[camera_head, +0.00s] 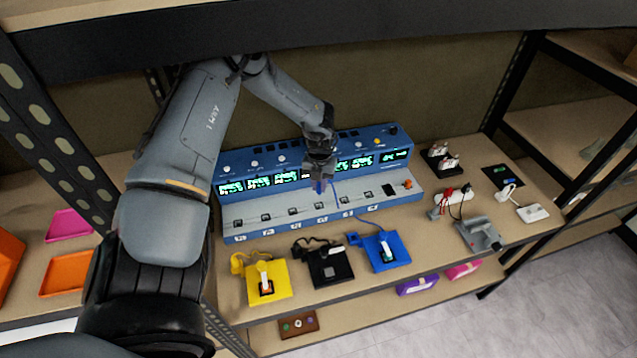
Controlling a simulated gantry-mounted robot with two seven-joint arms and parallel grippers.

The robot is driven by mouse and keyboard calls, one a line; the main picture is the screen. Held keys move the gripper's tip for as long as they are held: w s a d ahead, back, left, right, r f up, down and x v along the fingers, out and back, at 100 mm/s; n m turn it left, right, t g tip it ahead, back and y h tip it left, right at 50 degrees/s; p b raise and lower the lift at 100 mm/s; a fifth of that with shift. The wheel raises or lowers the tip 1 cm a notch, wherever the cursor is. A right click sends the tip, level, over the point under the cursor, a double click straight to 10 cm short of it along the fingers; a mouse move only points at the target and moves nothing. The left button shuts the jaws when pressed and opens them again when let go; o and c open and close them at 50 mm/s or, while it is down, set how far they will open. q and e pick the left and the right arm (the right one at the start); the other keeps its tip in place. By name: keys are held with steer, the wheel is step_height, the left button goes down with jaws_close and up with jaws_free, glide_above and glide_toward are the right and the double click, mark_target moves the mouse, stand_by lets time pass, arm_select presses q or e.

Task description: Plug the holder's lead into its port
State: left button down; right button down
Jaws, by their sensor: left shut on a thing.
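The blue machine (232,212) stands along the back of the shelf, with lit displays and a row of several small ports on its lower pale ledge. My left gripper (319,178) is over the middle of this ledge, shut on a small blue plug (319,187). A thin blue lead (336,195) hangs beside the gripper. The blue holder (397,246) lies in front of the machine with a white-tipped piece on it. I cannot tell whether the plug touches a port, as the gripper hides part of the ledge. My right gripper is not in view.
A yellow holder (278,290) and a black holder (343,272) lie left of the blue one, each with its own lead. A black shelf beam (330,32) crosses above.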

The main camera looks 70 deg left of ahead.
mark_target(319, 195)
arm_select(q)
steer(key=shift+f+b, duration=2.1)
steer(key=shift+f, duration=1.1)
steer(key=shift+r+p, duration=0.35)
steer(key=shift+r, duration=0.25)
steer(key=shift+b, duration=0.4)
